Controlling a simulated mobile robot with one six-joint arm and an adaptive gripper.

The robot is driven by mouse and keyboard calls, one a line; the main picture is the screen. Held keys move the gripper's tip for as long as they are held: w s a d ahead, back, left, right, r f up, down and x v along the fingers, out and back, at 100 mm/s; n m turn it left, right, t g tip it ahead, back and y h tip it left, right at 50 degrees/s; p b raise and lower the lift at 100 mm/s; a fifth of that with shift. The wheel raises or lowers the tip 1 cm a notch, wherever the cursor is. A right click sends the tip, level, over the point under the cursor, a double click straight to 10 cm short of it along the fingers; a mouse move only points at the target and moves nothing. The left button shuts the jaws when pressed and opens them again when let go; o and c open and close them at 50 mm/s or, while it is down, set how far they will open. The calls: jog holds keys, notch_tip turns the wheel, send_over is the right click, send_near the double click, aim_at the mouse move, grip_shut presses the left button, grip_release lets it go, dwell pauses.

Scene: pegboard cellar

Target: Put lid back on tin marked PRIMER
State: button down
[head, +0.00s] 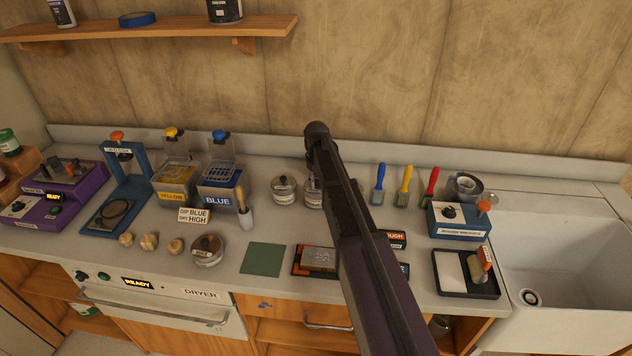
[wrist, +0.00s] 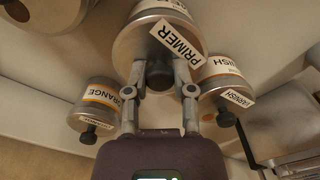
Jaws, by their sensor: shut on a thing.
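In the wrist view my gripper (wrist: 158,76) is shut on the dark knob of a round metal lid. The lid is at or against the tin marked PRIMER (wrist: 178,43), whose white label faces the camera. I cannot tell whether the lid is fully seated.
In the head view, a lidded tin (head: 283,190) stands left of my arm, brushes (head: 404,186) and a sink (head: 575,250) at right.

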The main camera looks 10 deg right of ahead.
jog(key=shift+c, duration=1.9)
grip_release()
jog(key=o, duration=0.4)
jog(key=shift+r, duration=0.2)
jog(key=shift+r+p, duration=3.35)
jog(key=shift+p, duration=0.2)
